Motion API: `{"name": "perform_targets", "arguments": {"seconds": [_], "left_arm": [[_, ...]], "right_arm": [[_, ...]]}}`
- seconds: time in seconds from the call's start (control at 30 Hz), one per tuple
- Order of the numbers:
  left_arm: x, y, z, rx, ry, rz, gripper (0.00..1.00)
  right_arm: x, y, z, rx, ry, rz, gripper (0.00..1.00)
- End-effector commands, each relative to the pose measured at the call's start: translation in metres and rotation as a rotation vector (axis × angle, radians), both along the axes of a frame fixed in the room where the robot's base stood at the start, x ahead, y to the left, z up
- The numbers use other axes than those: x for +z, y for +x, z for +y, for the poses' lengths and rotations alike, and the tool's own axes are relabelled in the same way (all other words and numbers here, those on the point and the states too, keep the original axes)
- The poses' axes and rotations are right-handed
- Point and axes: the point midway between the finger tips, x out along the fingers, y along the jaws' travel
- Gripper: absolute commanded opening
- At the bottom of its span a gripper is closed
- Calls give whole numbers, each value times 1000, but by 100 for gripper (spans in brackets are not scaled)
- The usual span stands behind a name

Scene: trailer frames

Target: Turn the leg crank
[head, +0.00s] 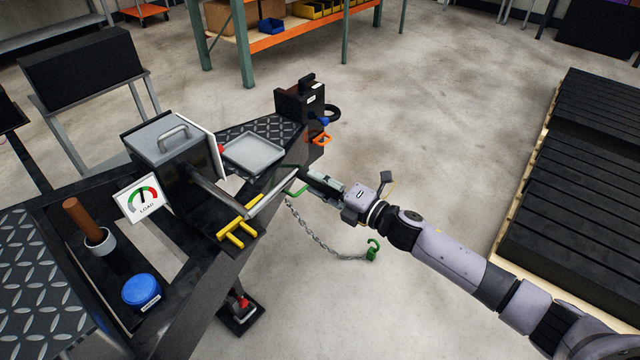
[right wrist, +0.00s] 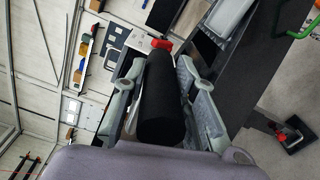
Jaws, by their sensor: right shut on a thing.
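My right gripper (head: 318,184) reaches in from the right to the side of the black trailer frame. In the right wrist view its fingers (right wrist: 168,98) are closed around a black cylindrical handle (right wrist: 163,105) with a red end, which looks like the grip of the leg crank. In the head view, a grey crank bar (head: 272,192) slants up from near a yellow bracket (head: 237,233) towards the gripper. The grip itself is mostly hidden there. A support foot (head: 240,310) with a red part stands on the floor below the frame. My left gripper is not in view.
A chain with a green hook (head: 372,250) hangs by the frame below my arm. A grey tray (head: 253,153), a load gauge (head: 144,199) and a blue lid (head: 141,290) are on the trailer. Black slabs on a pallet (head: 575,190) stand right. Floor between is clear.

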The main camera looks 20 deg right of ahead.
Motion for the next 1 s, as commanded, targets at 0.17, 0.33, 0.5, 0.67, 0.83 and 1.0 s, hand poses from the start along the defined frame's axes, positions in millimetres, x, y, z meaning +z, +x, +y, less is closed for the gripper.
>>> {"name": "perform_targets", "arguments": {"seconds": [0.17,0.33,0.5,0.67,0.83,1.0], "left_arm": [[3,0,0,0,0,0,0],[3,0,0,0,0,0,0],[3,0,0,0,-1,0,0],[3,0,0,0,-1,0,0],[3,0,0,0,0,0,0],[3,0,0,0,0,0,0]], "right_arm": [[12,1,2,4,14,-8,0],[13,1,3,5,16,-8,0],[13,1,3,6,17,-8,0],[13,0,3,6,17,-8,33],[11,0,3,5,13,-6,44],[9,0,2,4,11,-3,46]]}}
